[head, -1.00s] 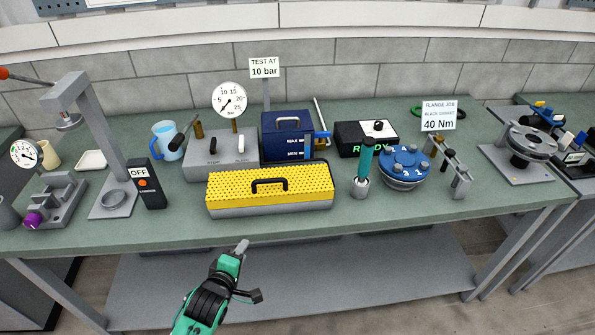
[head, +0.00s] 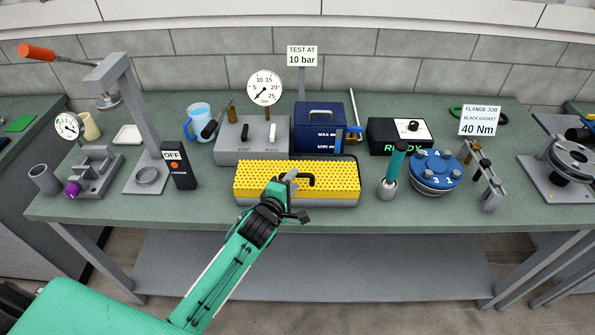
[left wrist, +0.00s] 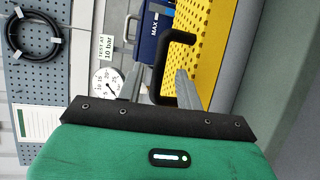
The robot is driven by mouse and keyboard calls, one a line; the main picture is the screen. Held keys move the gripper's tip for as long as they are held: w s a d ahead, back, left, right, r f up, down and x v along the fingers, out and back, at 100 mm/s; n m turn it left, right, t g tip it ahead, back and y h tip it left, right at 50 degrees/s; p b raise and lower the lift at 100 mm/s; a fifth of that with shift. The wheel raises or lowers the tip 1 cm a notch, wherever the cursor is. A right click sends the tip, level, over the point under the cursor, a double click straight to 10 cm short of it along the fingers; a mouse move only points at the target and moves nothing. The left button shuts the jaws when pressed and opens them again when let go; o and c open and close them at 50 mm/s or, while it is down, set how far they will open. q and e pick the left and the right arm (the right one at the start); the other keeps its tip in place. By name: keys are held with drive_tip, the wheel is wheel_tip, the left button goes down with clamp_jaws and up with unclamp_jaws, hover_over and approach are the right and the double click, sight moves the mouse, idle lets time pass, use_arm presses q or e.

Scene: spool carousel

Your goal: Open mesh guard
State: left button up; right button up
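The mesh guard (head: 255,180) is a yellow perforated lid over a grey tray on the bench, and it lies flat and closed. Its black bar handle (head: 311,181) is on the top; the handle also shows large in the left wrist view (left wrist: 159,65). My left gripper (head: 288,182) is over the guard at the handle. In the left wrist view its two grey fingers (left wrist: 160,88) stand apart, with the handle's bar between or just before them; contact is not clear. My right gripper is not in view.
Behind the guard stand a grey pump box (head: 237,150) with a gauge (head: 265,88) and a blue tank (head: 315,118). A teal-handled tool (head: 396,163) and a blue flange (head: 436,172) are to the right. An OFF switch box (head: 179,168) is to the left.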

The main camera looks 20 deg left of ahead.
use_arm(q)
drive_tip(key=shift+p+x, duration=0.4)
drive_tip(key=shift+x, duration=1.55)
clamp_jaws()
